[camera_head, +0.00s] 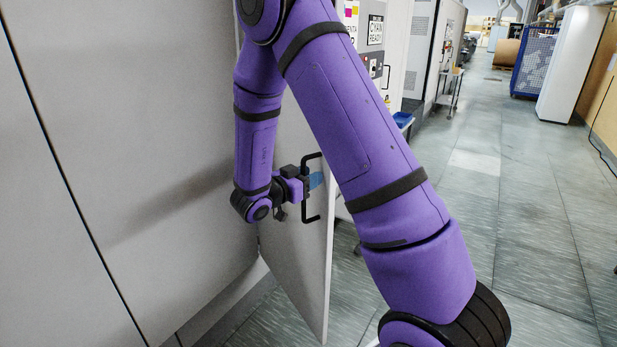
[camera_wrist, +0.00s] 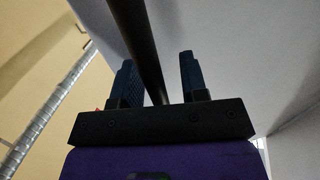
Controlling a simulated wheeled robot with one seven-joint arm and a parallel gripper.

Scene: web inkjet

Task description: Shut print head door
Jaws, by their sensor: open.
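The print head door (camera_head: 297,265) is a tall light-grey panel standing open, swung out from the grey machine wall. A black bar handle (camera_head: 312,217) is fixed upright on it, partly hidden by my gripper and arm. My gripper (camera_head: 307,184) is at the handle's middle, with its jaws open. In the wrist view the handle's dark bar (camera_wrist: 136,40) runs between the two spread fingers of my gripper (camera_wrist: 158,68). I see a gap beside the right finger; contact on the left one is unclear. A grey surface, likely the door (camera_wrist: 235,55), fills the right of that view.
The machine's wall panels (camera_head: 120,140) fill the left. A control panel with labels (camera_head: 375,30) is behind my arm. A small cart (camera_head: 449,92), a blue cage (camera_head: 533,62) and a white cabinet (camera_head: 574,65) stand farther back. The tiled floor at right is clear.

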